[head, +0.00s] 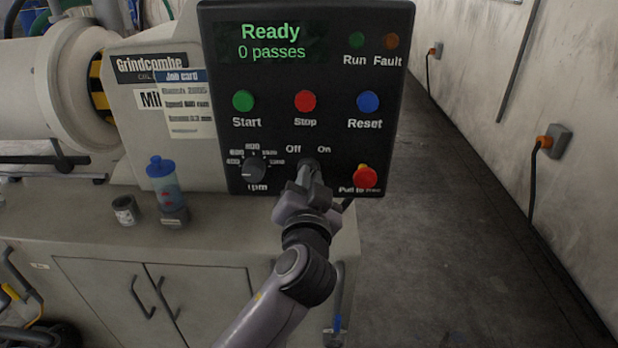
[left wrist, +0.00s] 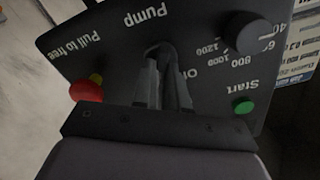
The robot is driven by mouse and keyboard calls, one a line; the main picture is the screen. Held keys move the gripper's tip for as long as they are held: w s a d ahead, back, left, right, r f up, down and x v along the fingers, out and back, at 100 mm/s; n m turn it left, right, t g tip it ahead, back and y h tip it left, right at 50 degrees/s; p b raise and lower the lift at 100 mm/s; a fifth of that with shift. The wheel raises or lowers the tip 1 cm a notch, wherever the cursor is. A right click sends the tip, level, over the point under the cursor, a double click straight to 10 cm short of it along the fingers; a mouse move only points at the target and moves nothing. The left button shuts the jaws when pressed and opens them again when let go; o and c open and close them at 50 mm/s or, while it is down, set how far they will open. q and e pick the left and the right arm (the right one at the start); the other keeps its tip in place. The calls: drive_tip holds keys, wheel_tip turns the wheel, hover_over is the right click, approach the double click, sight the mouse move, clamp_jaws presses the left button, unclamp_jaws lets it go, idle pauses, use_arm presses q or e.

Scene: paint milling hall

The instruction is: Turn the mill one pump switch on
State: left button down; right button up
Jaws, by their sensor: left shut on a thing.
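The mill's black control panel (head: 222,120) faces me in the head view, with the display reading "Ready" and "0 passes". The pump switch (head: 310,161) is low on the panel, between and just below the "Off" and "On" labels. My left gripper (head: 311,172) is at the panel, shut on the switch. In the left wrist view the gripper fingers (left wrist: 166,78) close around the dark switch knob (left wrist: 158,48) under the word "Pump". The fingers hide most of the knob, so I cannot tell which way it points. My right gripper is not in view.
A red "Pull to free" button (head: 365,175) sits right of the switch. The rpm dial (head: 254,170) is left of it. Start (head: 243,101), Stop (head: 305,101) and Reset (head: 368,102) are above. A blue-capped bottle (head: 164,182) and a small can (head: 125,210) stand on the bench. The floor at right is clear.

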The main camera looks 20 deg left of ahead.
use_arm(q)
drive_tip(key=shift+f, duration=0.15)
drive_tip(key=c, duration=1.2)
unclamp_jaws()
drive_tip(key=shift+o, duration=0.2)
drive_tip(key=shift+s, duration=0.1)
